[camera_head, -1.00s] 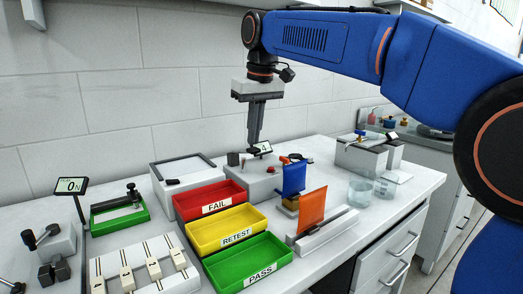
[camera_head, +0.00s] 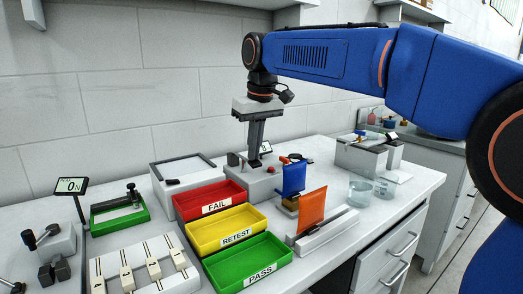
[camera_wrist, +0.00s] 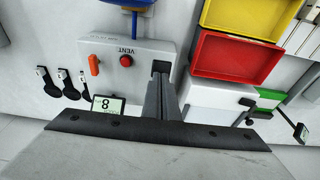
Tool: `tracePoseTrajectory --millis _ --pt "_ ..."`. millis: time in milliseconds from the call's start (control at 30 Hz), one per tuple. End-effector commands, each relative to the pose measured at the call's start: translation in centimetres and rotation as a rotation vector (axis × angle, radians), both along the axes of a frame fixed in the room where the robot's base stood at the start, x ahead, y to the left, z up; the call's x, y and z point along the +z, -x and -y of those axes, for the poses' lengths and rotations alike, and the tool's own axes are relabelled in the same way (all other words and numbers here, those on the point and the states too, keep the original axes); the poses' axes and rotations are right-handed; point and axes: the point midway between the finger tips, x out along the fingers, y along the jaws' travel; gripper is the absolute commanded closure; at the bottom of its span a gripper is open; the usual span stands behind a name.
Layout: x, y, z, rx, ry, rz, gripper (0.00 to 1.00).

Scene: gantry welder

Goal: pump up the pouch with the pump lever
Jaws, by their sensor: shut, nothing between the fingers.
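In the wrist view the pump unit (camera_wrist: 112,45) shows a red button marked VENT (camera_wrist: 126,60), an orange toggle (camera_wrist: 94,65) and a small display (camera_wrist: 107,106) that looks like 8. A black piece (camera_wrist: 161,67), apparently the pump lever's end, is at my fingertips; contact is unclear. A blue pouch (camera_head: 292,178) stands upright in front of the unit. My gripper (camera_head: 254,164) points down, shut and empty, low over the unit's left part. It partly hides the display in the head view.
Red (camera_head: 190,202), yellow (camera_head: 215,237) and green (camera_head: 225,268) trays lie to the left. An orange pouch (camera_head: 311,209) stands on a white rail in front. Beakers (camera_head: 360,189) are to the right. Black hooked tools (camera_wrist: 47,84) lie beside the unit.

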Motion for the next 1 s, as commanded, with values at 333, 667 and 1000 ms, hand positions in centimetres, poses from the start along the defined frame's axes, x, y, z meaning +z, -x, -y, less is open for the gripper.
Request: tracePoseTrajectory --millis 333,667,1000 --pt "1.4 -0.1 -0.1 0.0 -0.001 0.002 1.0" --pt "4.3 -0.1 0.0 0.0 -0.001 0.001 1.0" --pt "4.6 0.0 0.0 0.0 0.001 -0.001 1.0"
